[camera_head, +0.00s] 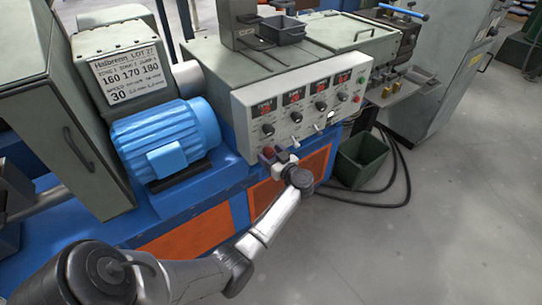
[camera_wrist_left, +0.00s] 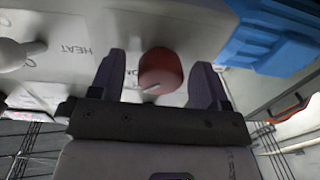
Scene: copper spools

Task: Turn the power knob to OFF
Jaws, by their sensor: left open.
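The red power knob (camera_wrist_left: 162,70) is on the pale control panel (camera_wrist_left: 70,45). A light pointer line shows on its face, and the lettering beside it is partly hidden by a finger. In the head view the red knob (camera_head: 268,152) is at the panel's lower left corner. My left gripper (camera_wrist_left: 157,82) is open, with one dark finger on each side of the knob. I cannot tell whether either finger touches it. In the head view my left gripper (camera_head: 279,156) is small and close in front of the panel. My right gripper is not in view.
A white toggle lever (camera_wrist_left: 18,55) marked HEAT is beside the knob. The panel has red displays (camera_head: 293,97) and several black knobs. A blue motor (camera_head: 165,137) stands left of the panel. A green bin (camera_head: 361,160) and black cables are on the floor to the right.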

